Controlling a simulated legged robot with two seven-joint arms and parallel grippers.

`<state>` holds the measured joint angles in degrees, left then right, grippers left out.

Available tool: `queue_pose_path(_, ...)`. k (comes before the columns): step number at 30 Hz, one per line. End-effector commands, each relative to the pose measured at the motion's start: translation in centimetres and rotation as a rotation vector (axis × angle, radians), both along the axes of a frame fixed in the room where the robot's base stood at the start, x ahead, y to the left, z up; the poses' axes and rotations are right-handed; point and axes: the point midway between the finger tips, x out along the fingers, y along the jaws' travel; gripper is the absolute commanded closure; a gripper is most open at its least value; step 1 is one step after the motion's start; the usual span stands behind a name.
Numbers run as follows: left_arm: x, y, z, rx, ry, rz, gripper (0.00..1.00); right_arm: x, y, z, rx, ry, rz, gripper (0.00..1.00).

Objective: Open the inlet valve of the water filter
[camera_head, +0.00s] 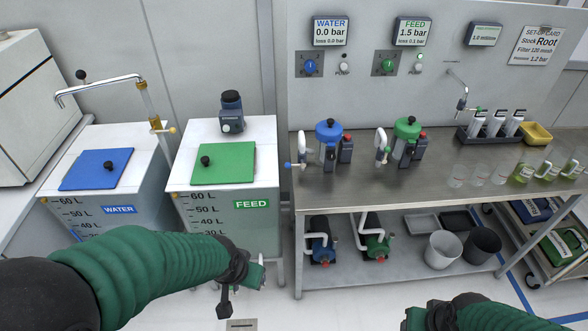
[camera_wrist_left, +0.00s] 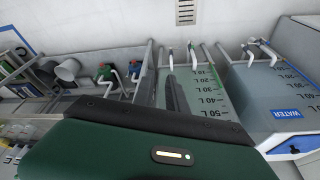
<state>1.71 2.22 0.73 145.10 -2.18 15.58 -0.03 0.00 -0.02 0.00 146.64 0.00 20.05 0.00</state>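The water filter (camera_head: 328,145) stands on the steel bench, with a blue cap and a white pipe at its left. A small blue handle (camera_head: 288,165) sits at the bench's left edge beside that pipe; I take it for the inlet valve, but its exact setting is too small to tell. My left gripper (camera_head: 256,273) is low in front of the FEED tank, below and left of the filter, touching nothing I can make out. My right gripper (camera_head: 415,319) is at the bottom edge, partly cut off. The finger gaps of both are unclear. The left wrist view does not show the valve clearly.
A green-capped feed filter (camera_head: 406,140) stands right of the water filter. The WATER tank (camera_head: 115,190) and FEED tank (camera_head: 222,190) stand left of the bench (camera_head: 440,185). Blue and green pumps (camera_head: 320,240) and buckets (camera_head: 443,250) occupy the lower shelf. The WATER display (camera_head: 330,30) reads 0.0 bar.

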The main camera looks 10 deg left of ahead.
Motion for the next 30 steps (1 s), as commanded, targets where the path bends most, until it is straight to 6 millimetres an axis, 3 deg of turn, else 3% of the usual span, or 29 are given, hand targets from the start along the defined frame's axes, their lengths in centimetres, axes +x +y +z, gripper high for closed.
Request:
queue_pose_path(1, 2.6, 1.0, -2.3, 0.017, -0.061, -0.012, 0.75, 0.0, 0.0, -2.1, 0.000, 0.001, 0.000, 0.57)
queue_pose_path(2, 4.8, 1.6, -3.3, 0.030, -0.121, -0.028, 0.71, 0.0, 0.0, -3.2, 0.000, 0.001, 0.000, 0.57)
queue_pose_path(6, 17.3, 4.5, -7.5, 0.052, -0.506, -0.148, 0.53, -0.1, 0.0, -8.6, 0.000, 0.002, 0.000, 0.57)
queue_pose_path(9, 23.7, 5.5, -8.5, 0.011, -0.807, -0.227, 0.51, -0.1, 0.0, -11.8, 0.000, 0.002, 0.000, 0.57)
queue_pose_path(10, 25.0, 5.7, -8.6, -0.009, -0.889, -0.246, 0.51, -0.1, 0.0, -12.6, 0.000, 0.002, 0.000, 0.57)
queue_pose_path(12, 26.7, 6.3, -8.1, -0.048, -1.056, -0.274, 0.51, 0.0, 0.0, -13.8, 0.000, 0.002, 0.000, 0.57)
queue_pose_path(16, 27.4, 7.0, -6.6, -0.097, -1.243, -0.300, 0.51, 0.0, 0.0, -14.7, 0.000, 0.001, 0.000, 0.57)
queue_pose_path(20, 28.2, 6.8, -5.9, -0.106, -1.281, -0.307, 0.51, 0.0, 0.0, -14.6, 0.000, 0.001, 0.000, 0.57)
queue_pose_path(23, 29.8, 6.1, -5.9, -0.107, -1.280, -0.309, 0.51, 0.0, 0.0, -14.7, 0.000, 0.001, 0.000, 0.57)
queue_pose_path(30, 35.8, 4.6, -6.0, -0.107, -1.279, -0.307, 0.51, 0.0, 0.0, -15.5, 0.000, 0.001, 0.000, 0.57)
